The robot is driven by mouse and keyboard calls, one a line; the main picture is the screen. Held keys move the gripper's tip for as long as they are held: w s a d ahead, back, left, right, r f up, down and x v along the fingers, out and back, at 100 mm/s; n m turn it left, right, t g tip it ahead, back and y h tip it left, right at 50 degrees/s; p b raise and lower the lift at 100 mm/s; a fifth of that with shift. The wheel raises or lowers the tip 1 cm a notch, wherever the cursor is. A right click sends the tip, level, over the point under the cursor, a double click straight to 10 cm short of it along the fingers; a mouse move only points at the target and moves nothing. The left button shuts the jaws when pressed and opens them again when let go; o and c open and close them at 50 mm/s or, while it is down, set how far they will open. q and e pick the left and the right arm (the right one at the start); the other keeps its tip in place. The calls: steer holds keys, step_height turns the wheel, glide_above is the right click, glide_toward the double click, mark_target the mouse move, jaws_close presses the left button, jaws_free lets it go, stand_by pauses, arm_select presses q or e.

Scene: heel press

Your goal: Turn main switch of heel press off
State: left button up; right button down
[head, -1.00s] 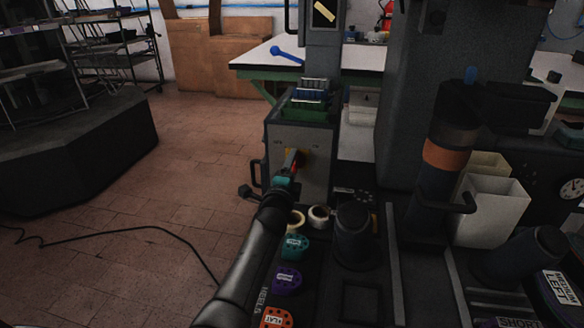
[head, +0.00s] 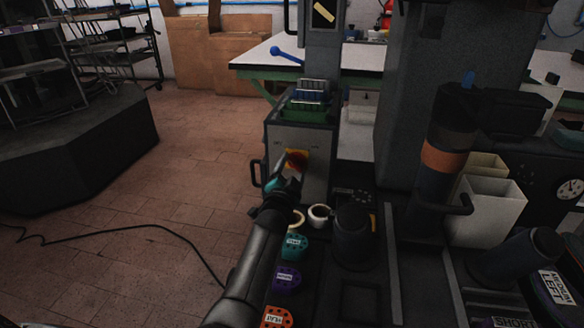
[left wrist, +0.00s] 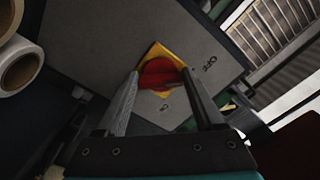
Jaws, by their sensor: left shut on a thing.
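The main switch is a red knob (head: 296,159) on a yellow square plate (head: 304,154), set in the grey front panel (head: 318,172) of a box on the press. My left gripper (head: 292,170) reaches it from below and is shut on the knob. In the left wrist view the red knob (left wrist: 160,74) sits between the two fingertips on the yellow plate (left wrist: 153,51). An "OFF" label (left wrist: 209,63) shows to its right; a smaller mark below is hard to read. The knob's exact pointing is unclear. My right gripper is out of view.
Tape rolls (head: 318,214) and a dark cylinder (head: 352,238) stand below the panel, with teal, purple and orange pads (head: 287,277) beside my forearm. A black handle (head: 257,173) juts from the box's left side. Open tiled floor lies left.

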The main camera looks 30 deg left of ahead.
arm_select(q)
steer(key=shift+d+n, duration=0.1)
steer(key=shift+n, duration=0.3)
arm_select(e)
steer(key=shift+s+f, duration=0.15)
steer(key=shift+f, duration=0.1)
arm_select(q)
steer(key=o, duration=1.4)
steer(key=shift+s, duration=0.1)
steer(key=shift+p+v, duration=3.2)
steer(key=shift+v, duration=4.3)
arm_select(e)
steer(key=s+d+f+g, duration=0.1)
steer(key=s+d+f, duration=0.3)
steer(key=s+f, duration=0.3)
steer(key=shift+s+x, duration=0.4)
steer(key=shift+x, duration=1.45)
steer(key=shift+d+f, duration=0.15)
